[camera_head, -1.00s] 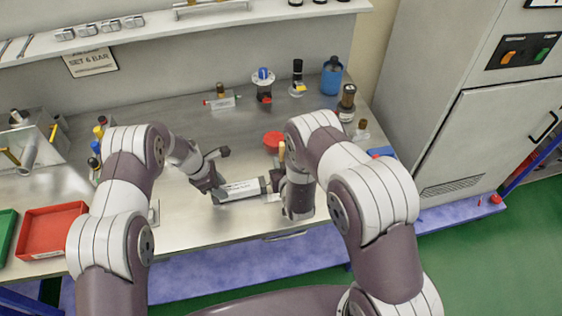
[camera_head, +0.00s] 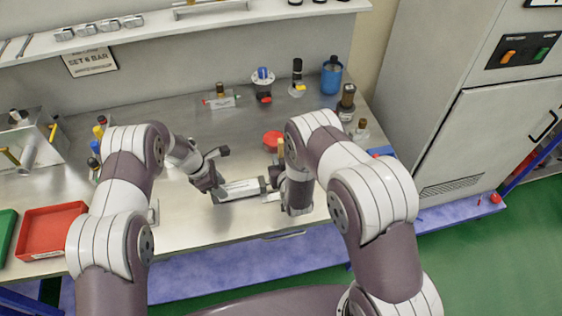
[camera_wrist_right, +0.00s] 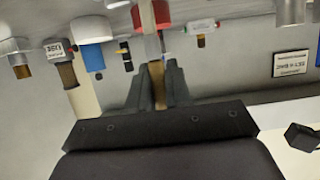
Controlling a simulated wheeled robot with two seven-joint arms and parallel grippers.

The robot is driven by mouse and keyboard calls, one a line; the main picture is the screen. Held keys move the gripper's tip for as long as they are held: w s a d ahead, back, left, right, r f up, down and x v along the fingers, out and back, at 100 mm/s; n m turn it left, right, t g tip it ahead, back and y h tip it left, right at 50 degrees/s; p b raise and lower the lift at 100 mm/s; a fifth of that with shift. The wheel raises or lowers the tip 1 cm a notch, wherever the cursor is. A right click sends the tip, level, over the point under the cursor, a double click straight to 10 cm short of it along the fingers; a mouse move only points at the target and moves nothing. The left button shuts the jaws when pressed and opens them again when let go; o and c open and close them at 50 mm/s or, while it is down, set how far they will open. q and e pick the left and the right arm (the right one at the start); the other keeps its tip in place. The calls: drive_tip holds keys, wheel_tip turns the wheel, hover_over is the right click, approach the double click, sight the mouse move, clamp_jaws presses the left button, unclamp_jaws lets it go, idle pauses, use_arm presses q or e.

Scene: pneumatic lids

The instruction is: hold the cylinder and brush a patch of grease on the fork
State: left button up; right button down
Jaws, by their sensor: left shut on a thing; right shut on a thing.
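The cylinder (camera_head: 240,189), a grey tube with a pale label, lies roughly level above the bench in the head view. My left gripper (camera_head: 212,182) is shut on its left end. The fork (camera_head: 272,197) is a small light piece at its right end, partly hidden by my right wrist. My right gripper (camera_wrist_right: 156,88) is shut on the brush (camera_wrist_right: 157,80), whose tan handle shows between the fingers. In the head view the brush's tan end (camera_head: 281,147) sticks up beside my right arm; its bristles are hidden. I cannot tell whether they touch the fork or whether grease is on it.
A red round dish (camera_head: 272,139) stands behind the right gripper. A red tray (camera_head: 50,230) is at the left.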

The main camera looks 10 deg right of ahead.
drive_tip(key=shift+s+f, duration=0.15)
drive_tip(key=shift+s, duration=1)
drive_tip(key=shift+w+r, duration=0.2)
drive_tip(key=shift+w, duration=0.9)
drive_tip(key=shift+s, duration=1)
drive_tip(key=shift+x, duration=1)
drive_tip(key=shift+s+r, duration=0.15)
drive_tip(key=shift+s, duration=0.45)
drive_tip(key=shift+s+r, duration=0.1)
drive_tip(key=shift+s, duration=0.3)
drive_tip(key=shift+w, duration=1.1)
